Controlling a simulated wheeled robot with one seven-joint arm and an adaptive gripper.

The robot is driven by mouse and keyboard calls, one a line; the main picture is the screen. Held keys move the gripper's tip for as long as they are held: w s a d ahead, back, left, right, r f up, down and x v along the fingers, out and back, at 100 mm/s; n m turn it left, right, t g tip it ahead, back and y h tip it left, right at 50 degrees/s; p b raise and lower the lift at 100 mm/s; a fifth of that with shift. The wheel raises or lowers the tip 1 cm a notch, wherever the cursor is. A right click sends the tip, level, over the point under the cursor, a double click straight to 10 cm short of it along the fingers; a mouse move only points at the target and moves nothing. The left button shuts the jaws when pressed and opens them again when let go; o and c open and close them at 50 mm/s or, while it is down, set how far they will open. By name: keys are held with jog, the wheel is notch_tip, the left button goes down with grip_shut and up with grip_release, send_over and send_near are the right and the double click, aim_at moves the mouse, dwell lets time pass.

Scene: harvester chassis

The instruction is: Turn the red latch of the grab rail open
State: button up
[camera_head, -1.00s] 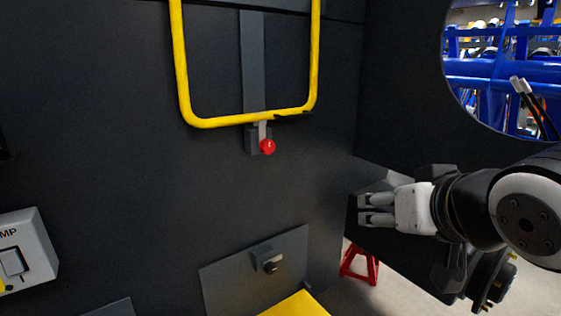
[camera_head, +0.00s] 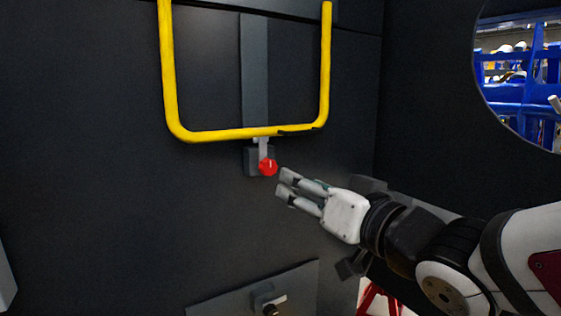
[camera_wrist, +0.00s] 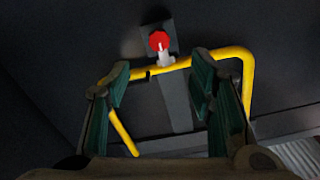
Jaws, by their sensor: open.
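The red latch knob (camera_head: 268,167) sits on a small grey bracket (camera_head: 250,160) on the dark panel, just below the bottom bar of the yellow grab rail (camera_head: 215,134). A light grey latch arm (camera_head: 263,146) runs from the knob up to the bar. My gripper (camera_head: 285,188) is to the right of the knob and slightly lower, apart from it, with its fingers pointing left. In the wrist view the red knob (camera_wrist: 159,41) shows at the top, beyond and between the open, empty fingers (camera_wrist: 160,90). The yellow rail (camera_wrist: 235,53) crosses behind the fingers there.
A lower plate with a small latch (camera_head: 268,300) is at the bottom of the panel. A side wall with a round opening (camera_head: 530,80) stands on the right. A red stand (camera_head: 378,300) is on the floor. The panel left of the knob is clear.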

aim_at(270, 168)
jog(key=x, duration=1.1)
jog(key=shift+w+a, duration=0.15)
jog(key=shift+w, duration=0.05)
jog(key=shift+b, duration=0.3)
jog(key=c, duration=1.2)
